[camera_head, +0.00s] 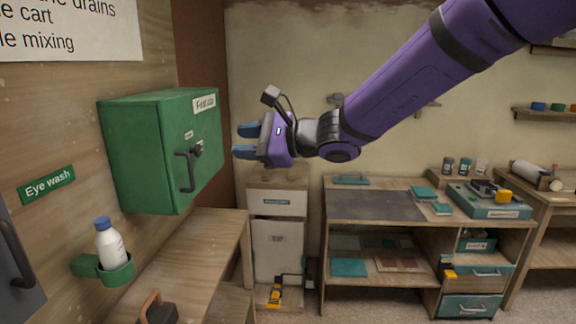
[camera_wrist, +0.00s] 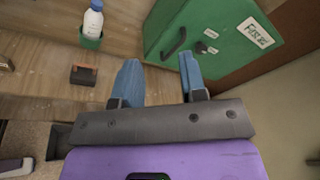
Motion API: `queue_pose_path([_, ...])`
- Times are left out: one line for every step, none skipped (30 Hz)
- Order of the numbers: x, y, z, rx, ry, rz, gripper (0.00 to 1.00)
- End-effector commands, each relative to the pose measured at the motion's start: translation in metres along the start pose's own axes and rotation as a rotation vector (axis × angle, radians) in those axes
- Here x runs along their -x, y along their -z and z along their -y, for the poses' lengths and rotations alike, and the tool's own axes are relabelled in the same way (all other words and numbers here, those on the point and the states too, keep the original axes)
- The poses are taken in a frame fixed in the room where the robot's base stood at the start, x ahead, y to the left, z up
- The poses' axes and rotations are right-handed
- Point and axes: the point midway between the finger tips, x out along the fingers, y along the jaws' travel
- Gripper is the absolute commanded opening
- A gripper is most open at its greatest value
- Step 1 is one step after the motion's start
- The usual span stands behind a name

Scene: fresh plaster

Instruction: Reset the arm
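My gripper (camera_head: 245,142) is at the end of my purple arm, which reaches in from the upper right. Its two blue fingers point left, towards the green first aid cabinet (camera_head: 140,150). The fingers stand apart with nothing between them, and the wrist view also shows this empty gap in the gripper (camera_wrist: 162,82). The cabinet is shut, with a dark handle on its front. In the wrist view the cabinet (camera_wrist: 222,25) lies beyond the fingertips, at the upper right. I cannot tell how far the fingertips are from it.
An eye wash bottle (camera_head: 110,243) sits in a green holder (camera_head: 118,272) on the left wall. A wooden counter (camera_head: 200,245) runs below the cabinet. A bench (camera_head: 345,205) with shelves and teal drawers stands to the right. The air around my gripper looks clear.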

Motion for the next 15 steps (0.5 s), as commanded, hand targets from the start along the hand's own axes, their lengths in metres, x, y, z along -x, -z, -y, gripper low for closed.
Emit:
queue_pose_path([0.02,-0.01,-0.002,0.078,-0.037,-0.014,0.39])
queue_pose_path([0.031,-0.014,-0.006,0.125,-0.065,-0.022,0.39])
queue_pose_path([0.045,-0.019,-0.011,0.186,-0.105,-0.036,0.39])
queue_pose_path([0.056,-0.022,-0.014,0.231,-0.132,-0.048,0.39])
queue_pose_path([0.068,-0.024,-0.019,0.276,-0.162,-0.061,0.39])
queue_pose_path([0.082,-0.028,-0.025,0.335,-0.201,-0.078,0.39])
queue_pose_path([0.094,-0.029,-0.029,0.378,-0.231,-0.092,0.39])
queue_pose_path([0.105,-0.031,-0.034,0.421,-0.262,-0.108,0.39])
queue_pose_path([0.121,-0.033,-0.041,0.477,-0.303,-0.129,0.39])
queue_pose_path([0.133,-0.034,-0.045,0.518,-0.333,-0.147,0.39])
queue_pose_path([0.144,-0.035,-0.05,0.559,-0.364,-0.165,0.39])
queue_pose_path([0.16,-0.035,-0.058,0.61,-0.407,-0.19,0.39])
queue_pose_path([0.172,-0.036,-0.062,0.65,-0.439,-0.21,0.39])
queue_pose_path([0.184,-0.035,-0.068,0.687,-0.472,-0.231,0.39])
queue_pose_path([0.201,-0.035,-0.074,0.736,-0.515,-0.259,0.39])
